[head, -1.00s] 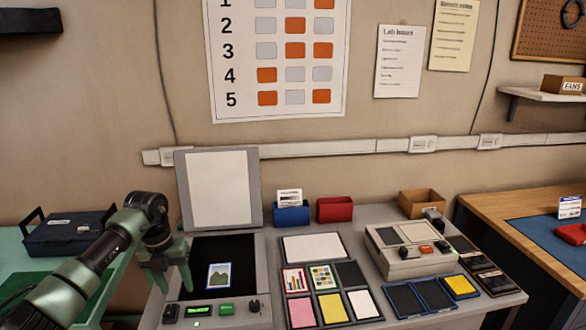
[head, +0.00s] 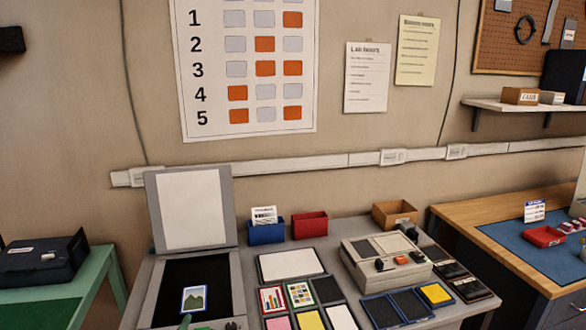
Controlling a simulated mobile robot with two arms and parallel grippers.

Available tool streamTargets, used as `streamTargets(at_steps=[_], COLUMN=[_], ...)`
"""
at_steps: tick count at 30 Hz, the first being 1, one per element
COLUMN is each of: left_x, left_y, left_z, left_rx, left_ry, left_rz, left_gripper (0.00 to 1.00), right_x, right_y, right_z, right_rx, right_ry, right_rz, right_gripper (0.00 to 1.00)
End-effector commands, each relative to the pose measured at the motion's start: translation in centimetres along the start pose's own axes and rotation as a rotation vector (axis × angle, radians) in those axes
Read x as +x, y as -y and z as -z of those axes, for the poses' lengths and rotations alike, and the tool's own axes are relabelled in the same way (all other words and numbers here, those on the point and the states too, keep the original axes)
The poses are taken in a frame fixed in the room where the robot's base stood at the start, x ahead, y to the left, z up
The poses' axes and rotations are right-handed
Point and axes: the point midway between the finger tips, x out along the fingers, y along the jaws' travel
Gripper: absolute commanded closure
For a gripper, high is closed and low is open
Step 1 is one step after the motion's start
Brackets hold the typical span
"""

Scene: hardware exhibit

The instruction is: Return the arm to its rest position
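The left arm that showed before is almost wholly out of the head view. Only a small green tip (head: 185,321) shows at the bottom edge, just below the picture card; it looks like a fingertip of my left gripper, but I cannot tell whether that gripper is open or shut. The card (head: 194,299), with a green mountain on it, lies on the black bed of the open scanner (head: 233,286). No object is visible in a gripper. My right arm and gripper are not in view.
The grey table holds a blue bin (head: 266,233), a red bin (head: 310,225), a cardboard box (head: 395,214), a beige device (head: 386,262) and several trays. A green table (head: 92,278) with a dark case (head: 42,262) stands left. A wooden desk (head: 480,225) stands right.

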Motion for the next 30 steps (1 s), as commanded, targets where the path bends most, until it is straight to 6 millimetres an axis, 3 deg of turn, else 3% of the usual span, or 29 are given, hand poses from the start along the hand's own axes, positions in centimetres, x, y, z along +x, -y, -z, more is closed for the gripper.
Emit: streamTargets(at_steps=[1, 3, 7, 13, 22, 30], left_x=[-2.3, -5.5, -11.2, -18.1, -26.8, -24.5], left_y=[-1.0, -2.4, -5.0, -7.8, -10.3, -14.6], left_z=[-3.3, -7.1, -11.4, -14.2, -15.4, -20.1], left_rx=[-0.085, -0.177, -0.287, -0.373, -0.444, -0.435], left_ry=[0.138, 0.312, 0.553, 0.779, 1.013, 1.038], left_rz=[-0.038, -0.098, -0.208, -0.346, -0.528, -0.540], left_gripper=[0.53, 0.53, 0.53, 0.53, 0.53, 0.53], right_x=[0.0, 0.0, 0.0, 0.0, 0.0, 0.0], right_y=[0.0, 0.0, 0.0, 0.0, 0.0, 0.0], right_z=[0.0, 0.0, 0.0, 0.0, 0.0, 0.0], right_rx=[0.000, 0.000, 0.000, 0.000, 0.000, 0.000], right_ry=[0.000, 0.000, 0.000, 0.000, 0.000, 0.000], right_rz=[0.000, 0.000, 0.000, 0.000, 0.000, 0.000], right_gripper=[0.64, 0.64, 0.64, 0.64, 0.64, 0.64])
